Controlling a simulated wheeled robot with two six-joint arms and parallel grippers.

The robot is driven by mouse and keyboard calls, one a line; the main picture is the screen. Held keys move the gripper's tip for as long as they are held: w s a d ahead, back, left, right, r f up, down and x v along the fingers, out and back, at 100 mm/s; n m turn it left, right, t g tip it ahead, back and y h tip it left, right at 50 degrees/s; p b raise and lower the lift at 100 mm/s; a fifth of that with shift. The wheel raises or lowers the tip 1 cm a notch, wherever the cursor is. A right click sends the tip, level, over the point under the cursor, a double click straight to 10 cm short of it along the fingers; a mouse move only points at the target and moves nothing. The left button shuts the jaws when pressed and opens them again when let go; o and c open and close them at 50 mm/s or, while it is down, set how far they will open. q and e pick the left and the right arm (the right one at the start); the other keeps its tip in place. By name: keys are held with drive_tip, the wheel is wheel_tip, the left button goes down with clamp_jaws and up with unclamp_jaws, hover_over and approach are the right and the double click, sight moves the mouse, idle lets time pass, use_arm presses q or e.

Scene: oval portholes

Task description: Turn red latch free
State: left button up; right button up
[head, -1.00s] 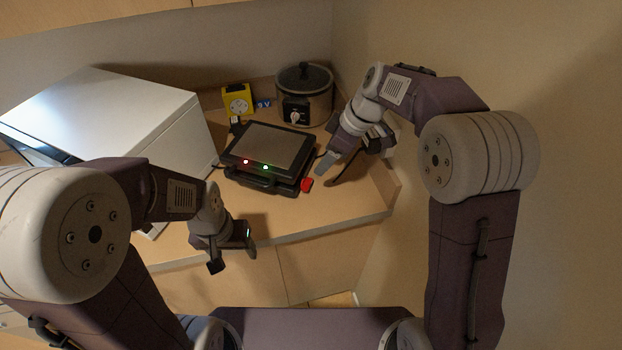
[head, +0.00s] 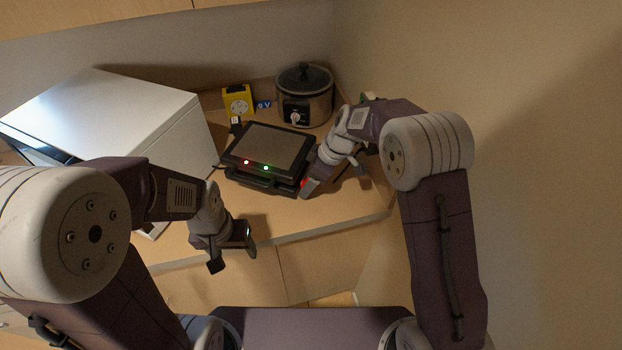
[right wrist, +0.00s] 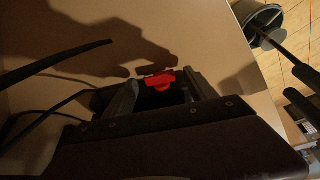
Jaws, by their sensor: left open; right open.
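A black grill-like appliance (head: 268,152) with a red and a green light stands on the counter. The red latch (head: 303,183) is at its front right corner, partly hidden by my right gripper (head: 312,187). In the right wrist view the red latch (right wrist: 158,79) shows between the two open fingers of my right gripper (right wrist: 161,84), near their tips. Whether a finger touches it I cannot tell. My left gripper (head: 233,260) is open and empty in front of the counter's front edge, left of the latch.
A white box-shaped appliance (head: 110,115) fills the counter's left. A slow cooker (head: 304,100) and a yellow device (head: 238,101) stand behind the grill. Dark cables (right wrist: 45,105) run beside it. The counter's front right (head: 340,210) is clear.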

drive_tip(key=c, duration=1.4)
drive_tip(key=shift+w+d+r+g+p, duration=0.1)
drive_tip(key=shift+w+r+g+p, duration=0.15)
drive_tip(key=shift+g+p, duration=0.5)
drive_tip(key=shift+w+f+g+y+p, duration=0.1)
drive_tip(key=shift+g+y+p, duration=0.3)
drive_tip(key=shift+p, duration=0.45)
drive_tip(key=shift+f+m, duration=0.15)
drive_tip(key=shift+m, duration=0.15)
drive_tip(key=o, duration=1.4)
drive_tip(key=v, duration=0.9)
drive_tip(key=shift+b, duration=0.4)
